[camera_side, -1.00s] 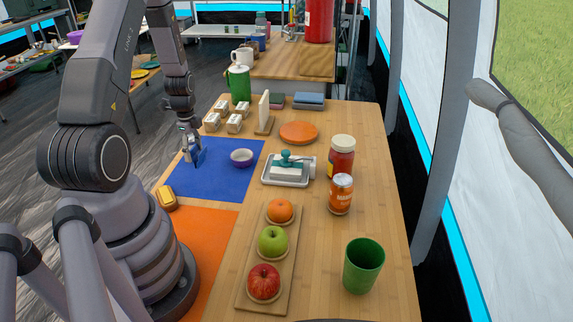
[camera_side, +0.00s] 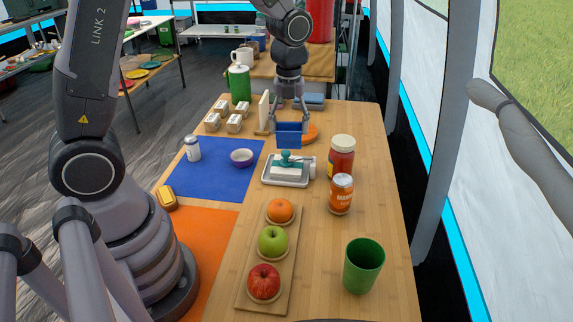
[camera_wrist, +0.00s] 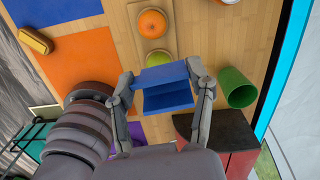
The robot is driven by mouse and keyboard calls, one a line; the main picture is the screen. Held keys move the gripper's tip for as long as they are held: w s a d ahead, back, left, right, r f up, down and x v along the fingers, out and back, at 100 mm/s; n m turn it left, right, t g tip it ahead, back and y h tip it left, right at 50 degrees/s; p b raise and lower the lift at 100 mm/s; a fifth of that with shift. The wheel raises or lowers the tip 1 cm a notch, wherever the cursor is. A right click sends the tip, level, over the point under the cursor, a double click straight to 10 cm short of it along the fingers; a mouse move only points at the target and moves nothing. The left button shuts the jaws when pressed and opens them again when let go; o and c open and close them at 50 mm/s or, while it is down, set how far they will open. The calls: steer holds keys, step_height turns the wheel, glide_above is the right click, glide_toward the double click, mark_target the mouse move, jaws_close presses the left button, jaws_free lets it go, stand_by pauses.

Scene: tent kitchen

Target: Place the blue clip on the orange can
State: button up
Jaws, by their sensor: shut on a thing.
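My gripper (camera_side: 290,126) is shut on the blue clip (camera_side: 289,137), a blue box-like piece with an open side. It holds the clip above the table, in front of the orange plate and behind the butter dish. In the wrist view the clip (camera_wrist: 166,77) sits between the two fingers of my gripper (camera_wrist: 163,84). The orange can (camera_side: 340,196), with a pale lid, stands upright at the right, nearer the camera than the clip and apart from it.
A red jar (camera_side: 342,158) stands just behind the orange can. The butter dish (camera_side: 268,179) is left of them. A green cup (camera_side: 364,266) stands at the front right.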

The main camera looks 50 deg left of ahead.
steer(key=shift+s+d+r+m, duration=0.1)
steer(key=shift+d+r+m, duration=0.1)
steer(key=shift+d, duration=0.25)
steer(key=shift+s+d+r+m, duration=0.1)
steer(key=shift+d+r+m, duration=0.1)
steer(key=shift+d, duration=0.25)
steer(key=shift+w+d, duration=0.2)
steer(key=shift+d, duration=0.15)
steer(key=w+d+f, duration=0.1)
steer(key=w+f, duration=0.2)
steer(key=w, duration=0.5)
glide_toward(343, 175)
steer(key=shift+s+a+f, duration=0.1)
steer(key=shift+s+f, duration=0.25)
steer(key=shift+s, duration=0.1)
steer(key=shift+w+f, duration=0.4)
steer(key=shift+f, duration=0.05)
steer(key=shift+w+f, duration=0.15)
steer(key=shift+f, duration=1.55)
